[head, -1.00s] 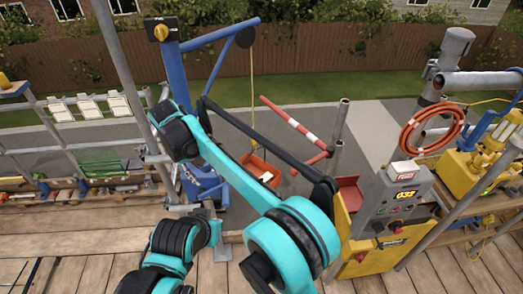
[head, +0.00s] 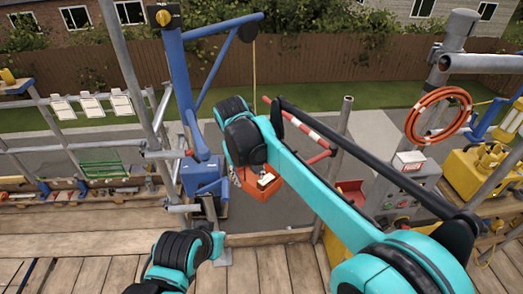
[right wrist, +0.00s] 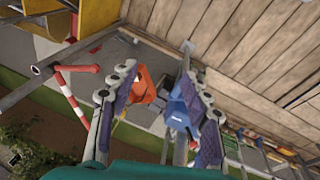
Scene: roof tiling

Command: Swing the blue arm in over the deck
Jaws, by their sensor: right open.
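The blue arm (head: 222,61) is a jib with a diagonal brace on a blue post (head: 181,85). It points right and away, out past the deck (head: 150,243). A yellow rope hangs from its pulley to an orange tub (head: 268,186), partly hidden by my right arm. In the right wrist view, my right gripper (right wrist: 157,72) is open, with the orange tub (right wrist: 144,84) and a blue part of the hoist (right wrist: 182,108) beyond its fingers. I cannot tell whether it touches either. In the head view, my right wrist mostly hides that gripper. My left gripper is not visible, only its arm.
A grey control box (head: 408,188) and an orange hose coil (head: 437,115) stand at the right. Scaffold rails (head: 70,146) stand at the left. The front deck boards look clear.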

